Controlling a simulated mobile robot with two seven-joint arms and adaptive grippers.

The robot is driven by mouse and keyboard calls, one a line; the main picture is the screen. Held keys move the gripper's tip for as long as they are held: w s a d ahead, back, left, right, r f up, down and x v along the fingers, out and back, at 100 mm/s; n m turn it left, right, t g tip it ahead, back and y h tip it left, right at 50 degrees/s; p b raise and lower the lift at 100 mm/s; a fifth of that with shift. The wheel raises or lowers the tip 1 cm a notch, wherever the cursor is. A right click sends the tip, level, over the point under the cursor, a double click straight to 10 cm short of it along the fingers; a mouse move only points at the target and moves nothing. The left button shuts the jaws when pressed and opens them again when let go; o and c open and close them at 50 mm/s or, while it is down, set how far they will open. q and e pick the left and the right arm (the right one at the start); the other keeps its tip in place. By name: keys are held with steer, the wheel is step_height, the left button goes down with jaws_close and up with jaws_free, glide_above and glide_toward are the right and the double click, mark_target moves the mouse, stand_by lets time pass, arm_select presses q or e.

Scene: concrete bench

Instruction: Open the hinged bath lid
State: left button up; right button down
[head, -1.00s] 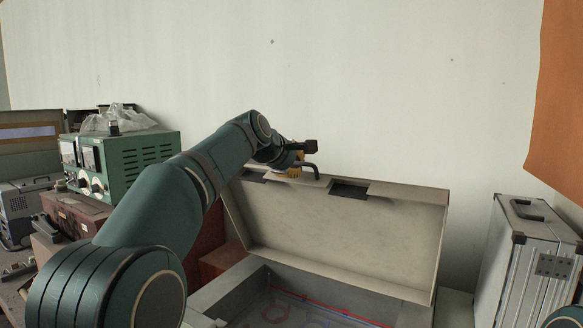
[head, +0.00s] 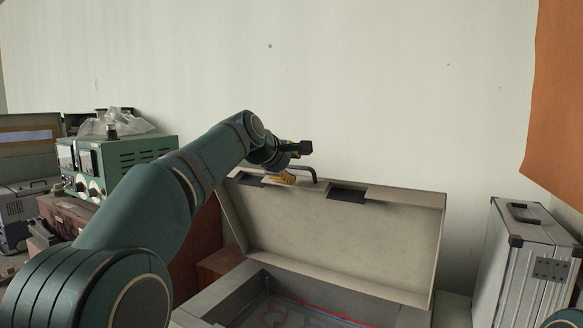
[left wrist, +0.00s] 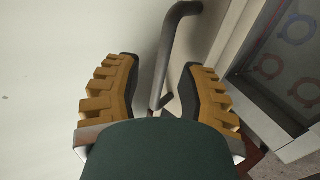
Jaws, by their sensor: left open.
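The bath lid (head: 340,240) stands raised, close to upright, on the far side of the grey bath (head: 215,297), whose inside shows. A dark bent handle (head: 312,169) sits on the lid's top edge. My left gripper (head: 291,165) is open at the handle's left end, partly hidden by its own wrist. In the left wrist view the handle (left wrist: 164,62) runs between the two yellow-backed fingers, and they are spread apart from each other. Whether a finger touches it I cannot tell. My right gripper is out of view.
A green instrument (head: 135,165) with a plastic bag on top stands left, behind my left arm. A silver case (head: 520,265) stands right of the bath. A pale wall (head: 400,80) rises behind; an orange sheet (head: 560,100) hangs at right.

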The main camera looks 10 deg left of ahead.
arm_select(q)
steer(key=v, duration=1.1)
steer(key=shift+s+a, duration=0.1)
